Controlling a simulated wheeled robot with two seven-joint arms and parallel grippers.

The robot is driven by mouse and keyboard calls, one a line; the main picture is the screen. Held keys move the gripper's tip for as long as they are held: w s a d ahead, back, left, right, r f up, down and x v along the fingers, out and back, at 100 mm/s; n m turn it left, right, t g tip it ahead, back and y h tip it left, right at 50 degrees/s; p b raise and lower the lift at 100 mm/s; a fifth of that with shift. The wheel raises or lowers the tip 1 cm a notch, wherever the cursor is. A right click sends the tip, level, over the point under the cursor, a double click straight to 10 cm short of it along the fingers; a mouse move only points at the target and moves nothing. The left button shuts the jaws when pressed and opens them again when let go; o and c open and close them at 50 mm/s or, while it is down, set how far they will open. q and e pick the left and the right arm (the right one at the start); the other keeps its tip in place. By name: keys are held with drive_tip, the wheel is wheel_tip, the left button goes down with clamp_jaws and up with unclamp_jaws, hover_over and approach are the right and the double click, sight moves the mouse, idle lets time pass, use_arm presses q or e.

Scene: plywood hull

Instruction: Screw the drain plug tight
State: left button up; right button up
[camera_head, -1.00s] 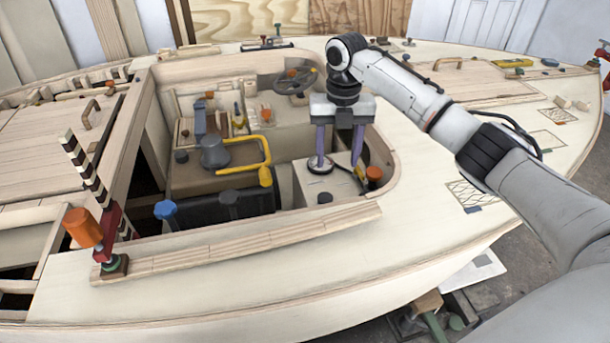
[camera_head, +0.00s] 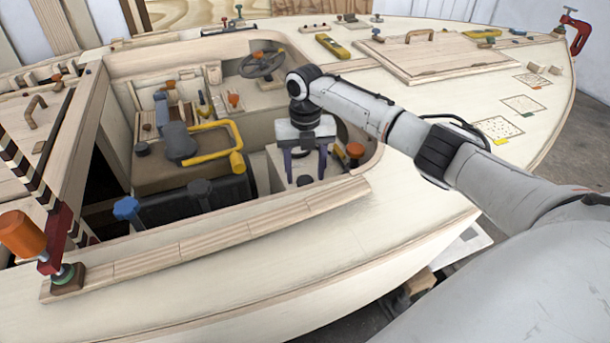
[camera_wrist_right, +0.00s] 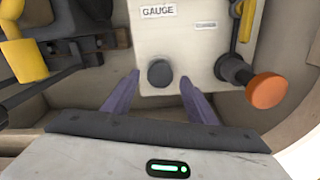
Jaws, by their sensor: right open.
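A dark round knob (camera_head: 304,180), which looks like the drain plug, stands on a pale box (camera_head: 272,165) at the right end of the cockpit. My right gripper (camera_head: 306,176) points down over this box, its two purple fingers spread apart. In the right wrist view the dark knob (camera_wrist_right: 160,73) lies between the open fingertips (camera_wrist_right: 160,80), with a gap on each side. I cannot tell whether the fingertips are level with it. How far the plug is screwed in does not show. My left gripper is not in view.
An orange-topped knob (camera_wrist_right: 266,90) stands close to the right finger; it also shows in the head view (camera_head: 354,150). A GAUGE label (camera_wrist_right: 159,11) is on the box. The curved cockpit wall is close by.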

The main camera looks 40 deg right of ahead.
drive_tip(key=shift+f, duration=0.65)
